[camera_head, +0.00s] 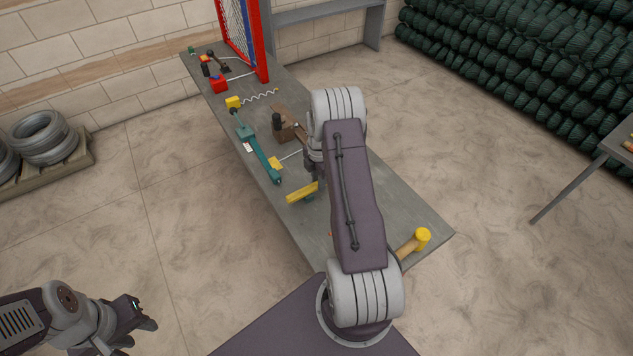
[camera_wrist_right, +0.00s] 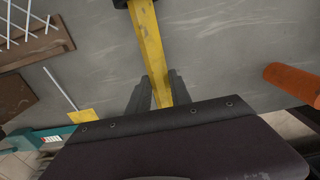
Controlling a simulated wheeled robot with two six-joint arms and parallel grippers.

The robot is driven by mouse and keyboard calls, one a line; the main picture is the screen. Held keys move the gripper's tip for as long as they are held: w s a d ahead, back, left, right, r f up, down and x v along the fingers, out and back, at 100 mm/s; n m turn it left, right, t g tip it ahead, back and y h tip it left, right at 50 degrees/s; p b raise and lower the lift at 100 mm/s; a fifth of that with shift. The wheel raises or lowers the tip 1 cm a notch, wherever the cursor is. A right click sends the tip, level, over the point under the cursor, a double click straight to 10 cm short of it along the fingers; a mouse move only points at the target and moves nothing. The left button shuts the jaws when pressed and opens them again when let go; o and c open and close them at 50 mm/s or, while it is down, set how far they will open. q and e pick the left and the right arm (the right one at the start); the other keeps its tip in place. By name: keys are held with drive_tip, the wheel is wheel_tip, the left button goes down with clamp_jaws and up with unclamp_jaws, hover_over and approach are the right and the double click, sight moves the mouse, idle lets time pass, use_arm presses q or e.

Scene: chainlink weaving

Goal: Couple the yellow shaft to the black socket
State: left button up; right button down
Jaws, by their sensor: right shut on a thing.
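The yellow shaft (camera_wrist_right: 150,45) runs up the wrist view as a long flat-sided bar. My right gripper (camera_wrist_right: 155,92) is shut on it, with a dark finger on each side. In the head view the shaft (camera_head: 302,192) lies just below and left of my right gripper (camera_head: 316,178), partly hidden by it. A black piece (camera_wrist_right: 122,3) at the shaft's far end is cut off by the top edge; I cannot tell whether it is the black socket or whether they touch. My left gripper (camera_head: 139,333) appears open and empty, off the table at lower left.
A teal tool (camera_head: 258,150), a brown block with a black top (camera_head: 284,131), a wavy wire (camera_head: 262,96) and a red-and-blue frame (camera_head: 252,40) are on the grey table (camera_head: 407,212). A yellow-headed mallet (camera_head: 421,238) lies near the front right corner.

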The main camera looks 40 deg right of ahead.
drive_tip(key=shift+d, duration=0.75)
drive_tip(key=c, duration=1.1)
unclamp_jaws()
drive_tip(key=shift+s, duration=0.1)
drive_tip(key=shift+r, duration=0.1)
wheel_tip(320, 180, up, 9)
